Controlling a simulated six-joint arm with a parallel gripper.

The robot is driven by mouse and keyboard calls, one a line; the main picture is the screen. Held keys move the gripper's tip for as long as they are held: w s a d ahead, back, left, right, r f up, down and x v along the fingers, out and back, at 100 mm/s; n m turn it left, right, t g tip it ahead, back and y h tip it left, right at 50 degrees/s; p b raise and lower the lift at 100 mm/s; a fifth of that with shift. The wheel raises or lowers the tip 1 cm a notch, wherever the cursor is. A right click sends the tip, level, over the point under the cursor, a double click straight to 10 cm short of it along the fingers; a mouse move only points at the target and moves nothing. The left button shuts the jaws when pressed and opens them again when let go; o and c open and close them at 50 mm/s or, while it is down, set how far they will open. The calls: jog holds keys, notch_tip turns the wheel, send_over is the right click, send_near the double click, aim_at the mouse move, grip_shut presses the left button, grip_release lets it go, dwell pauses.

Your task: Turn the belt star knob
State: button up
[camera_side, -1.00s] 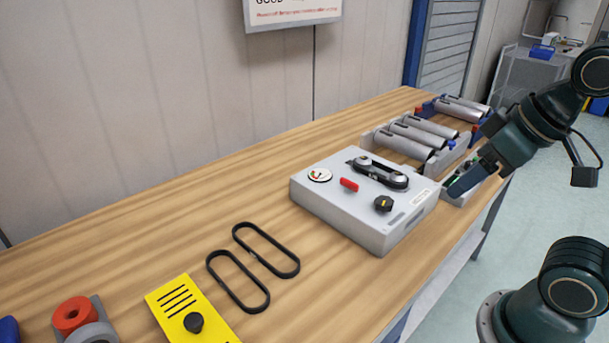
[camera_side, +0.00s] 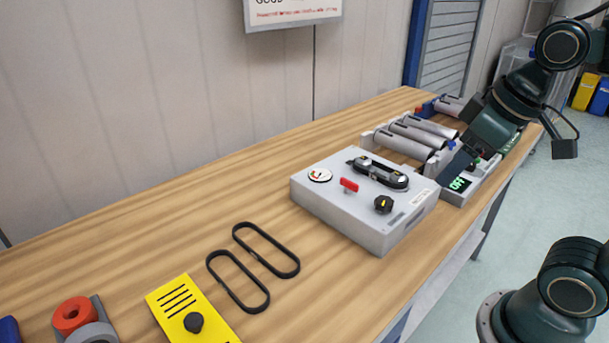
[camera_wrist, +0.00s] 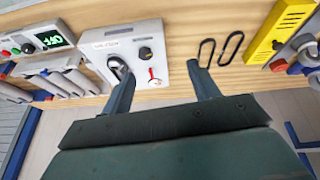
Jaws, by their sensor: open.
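The belt star knob, a black knob with a yellow mark (camera_side: 383,204), sits on the front right of a grey box (camera_side: 340,215). In the wrist view a dark knob (camera_wrist: 145,53) shows on the box (camera_wrist: 128,42) ahead of my fingers. My gripper (camera_side: 446,178) is open and empty, to the right of the box and apart from the knob. In the wrist view, its two fingers (camera_wrist: 160,75) are wide apart. The box also carries a red handle (camera_side: 349,185), a round gauge (camera_side: 319,175) and a black belt on two pulleys (camera_side: 378,173).
Two loose black belts (camera_side: 252,265) and a yellow plate with a black knob (camera_side: 190,312) lie left of the box. A unit with a green OFF display (camera_side: 460,184) and several grey rollers (camera_side: 405,138) stand to the right. Bare wooden tabletop (camera_side: 220,190) lies behind the belts.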

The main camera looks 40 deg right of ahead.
jog(key=w+d+n+g, duration=0.2)
jog(key=w, duration=0.5)
jog(key=n+g, duration=0.3)
send_over(385, 200)
notch_tip(385, 200, down, 4)
jog(key=r, duration=0.1)
jog(key=shift+f, duration=0.25)
jog(key=shift+f, duration=0.15)
notch_tip(385, 200, down, 14)
jog(key=shift+r, duration=0.25)
jog(key=c, duration=1)
